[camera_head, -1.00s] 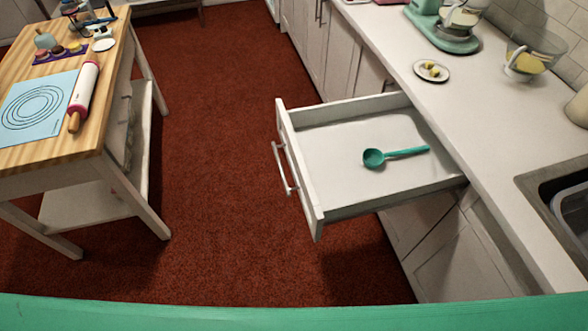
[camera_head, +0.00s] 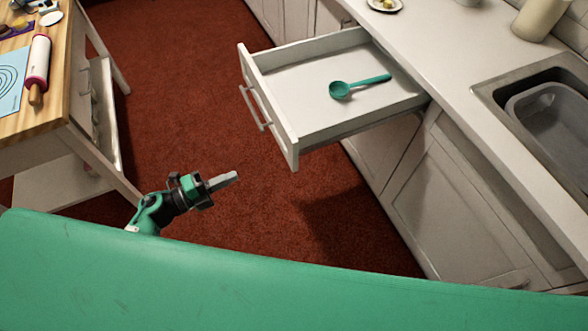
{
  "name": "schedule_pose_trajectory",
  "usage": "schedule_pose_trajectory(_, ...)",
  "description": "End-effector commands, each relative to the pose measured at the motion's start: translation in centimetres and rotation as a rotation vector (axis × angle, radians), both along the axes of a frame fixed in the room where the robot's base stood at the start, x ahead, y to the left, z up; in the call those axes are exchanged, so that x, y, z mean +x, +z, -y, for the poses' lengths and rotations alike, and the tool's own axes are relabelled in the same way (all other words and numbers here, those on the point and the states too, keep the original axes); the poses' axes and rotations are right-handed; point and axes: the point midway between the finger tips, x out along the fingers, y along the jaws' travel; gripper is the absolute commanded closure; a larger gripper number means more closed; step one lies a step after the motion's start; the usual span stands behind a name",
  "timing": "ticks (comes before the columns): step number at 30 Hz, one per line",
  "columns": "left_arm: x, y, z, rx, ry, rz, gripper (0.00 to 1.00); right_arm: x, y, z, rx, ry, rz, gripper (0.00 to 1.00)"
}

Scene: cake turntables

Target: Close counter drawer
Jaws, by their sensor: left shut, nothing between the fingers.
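The white counter drawer (camera_head: 270,112) is pulled well out from the counter, its front panel with a metal bar handle (camera_head: 254,108) facing left. A teal spoon (camera_head: 358,86) lies inside it. My left gripper (camera_head: 228,180) is shut and empty, over the red floor below and left of the drawer front. It points right and is apart from the drawer and its handle. My right gripper is not in view.
The white counter (camera_head: 440,70) with a grey sink (camera_head: 550,110) runs along the right. A wooden table (camera_head: 60,90) with a rolling pin (camera_head: 38,68) stands at the left. Red floor (camera_head: 180,90) lies clear between them.

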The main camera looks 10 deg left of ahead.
Motion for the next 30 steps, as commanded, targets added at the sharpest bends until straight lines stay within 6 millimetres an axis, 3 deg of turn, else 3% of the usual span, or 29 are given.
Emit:
schedule_pose_trajectory(5, -0.4, 1.5, 1.1, 0.04, -0.062, 0.057, 1.0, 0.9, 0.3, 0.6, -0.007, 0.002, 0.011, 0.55)
schedule_pose_trajectory(11, 1.2, 1.8, 3.4, 0.034, -0.06, 0.056, 1.0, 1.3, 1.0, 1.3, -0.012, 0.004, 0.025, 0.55)
schedule_pose_trajectory(21, 5.3, 1.8, 9.4, 0.033, -0.058, 0.054, 1.0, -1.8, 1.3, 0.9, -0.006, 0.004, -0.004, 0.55)
schedule_pose_trajectory(30, 7.1, 1.5, 12.1, 0.036, -0.058, 0.052, 1.0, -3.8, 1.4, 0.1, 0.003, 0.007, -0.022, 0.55)
